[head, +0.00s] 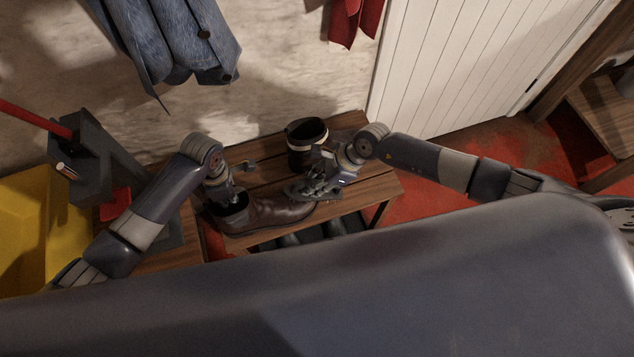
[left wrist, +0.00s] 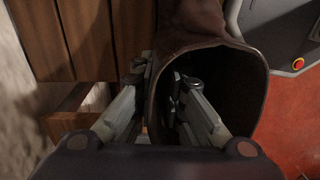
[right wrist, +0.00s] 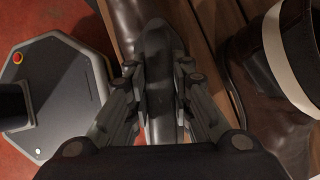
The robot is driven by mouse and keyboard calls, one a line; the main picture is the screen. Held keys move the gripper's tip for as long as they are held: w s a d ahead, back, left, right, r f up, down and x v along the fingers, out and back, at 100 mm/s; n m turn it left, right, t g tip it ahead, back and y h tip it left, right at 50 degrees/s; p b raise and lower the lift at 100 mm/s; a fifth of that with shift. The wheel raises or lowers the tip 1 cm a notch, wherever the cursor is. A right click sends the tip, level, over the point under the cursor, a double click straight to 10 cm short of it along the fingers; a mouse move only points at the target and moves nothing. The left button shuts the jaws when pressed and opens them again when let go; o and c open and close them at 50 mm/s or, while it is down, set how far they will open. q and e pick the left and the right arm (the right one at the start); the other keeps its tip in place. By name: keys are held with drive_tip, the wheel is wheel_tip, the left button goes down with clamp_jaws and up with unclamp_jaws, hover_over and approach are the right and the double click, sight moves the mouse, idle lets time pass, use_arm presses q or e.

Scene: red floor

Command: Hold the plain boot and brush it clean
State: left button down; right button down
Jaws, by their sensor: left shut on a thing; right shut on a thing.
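The plain brown boot (head: 265,214) stands on the slatted wooden bench, its toe pointing right in the head view. My left gripper (head: 228,194) is shut on the rim of its shaft. The left wrist view shows one finger inside the boot's opening (left wrist: 243,95) and one outside. My right gripper (head: 322,181) is shut on a dark brush (head: 312,190) at the boot's toe end. In the right wrist view the brush (right wrist: 163,75) lies between the fingers, over the brown boot (right wrist: 127,25). The brush's bristles are hidden, so contact is unclear.
A second boot with a white band (head: 306,143) stands behind on the bench (head: 352,195). Dark footwear (head: 310,235) sits beneath. A yellow bin (head: 30,230) is at left. Blue (head: 180,40) and red (head: 355,20) garments hang above. Red floor is open at right.

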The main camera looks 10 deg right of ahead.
drive_tip(key=shift+w+d, duration=0.1)
drive_tip(key=shift+d, duration=1.35)
drive_tip(key=shift+a, duration=1.85)
drive_tip(key=shift+s+d, duration=0.4)
drive_tip(key=shift+d, duration=0.2)
drive_tip(key=shift+s+d, duration=0.15)
drive_tip(key=shift+d, duration=0.45)
drive_tip(key=shift+s+d, duration=0.15)
drive_tip(key=shift+d, duration=0.4)
drive_tip(key=shift+w+d+r, duration=0.1)
drive_tip(key=shift+d+r, duration=0.05)
drive_tip(key=shift+r, duration=1.1)
drive_tip(key=shift+d+r, duration=0.1)
drive_tip(key=shift+r, duration=1.1)
